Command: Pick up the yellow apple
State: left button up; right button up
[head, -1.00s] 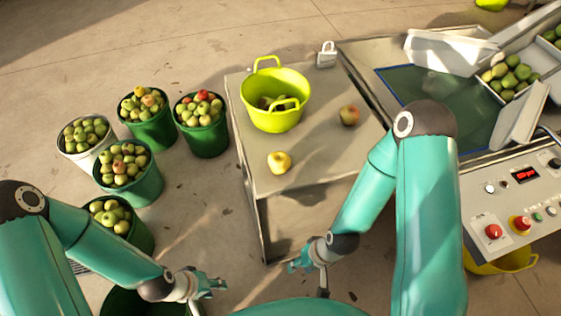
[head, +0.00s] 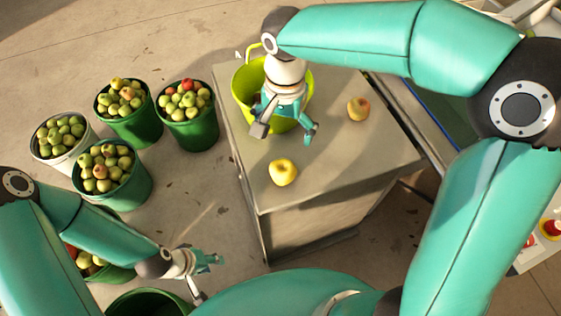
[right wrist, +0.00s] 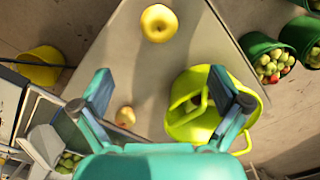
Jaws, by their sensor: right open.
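The yellow apple (head: 283,172) stands alone on the table (head: 335,160), near its front left edge. In the right wrist view the yellow apple (right wrist: 159,23) is at the top, beyond my fingertips and roughly midway between them. My right gripper (head: 284,134) is open and empty, pointing down over the table in front of the yellow-green tub (head: 304,90). It is a short way behind the yellow apple and apart from it. It also shows open in the right wrist view (right wrist: 163,95). My left gripper (head: 208,277) is open and empty, low, left of the table.
A reddish-yellow apple (head: 358,108) sits further right on the table. My right arm partly hides the tub. Several apple-filled buckets, one of them green (head: 187,132), stand on the floor at left. The table around the yellow apple is clear.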

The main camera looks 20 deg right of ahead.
aim_at(283, 166)
notch_tip(283, 166, down, 10)
jog(key=shift+d+f, duration=0.1)
jog(key=shift+f, duration=0.05)
jog(key=shift+s+f+p, duration=0.1)
jog(key=shift+f+p, duration=0.5)
jog(key=shift+f, duration=2.25)
jog(key=shift+c, duration=0.4)
jog(key=c, duration=1.3)
jog(key=shift+o, duration=0.2)
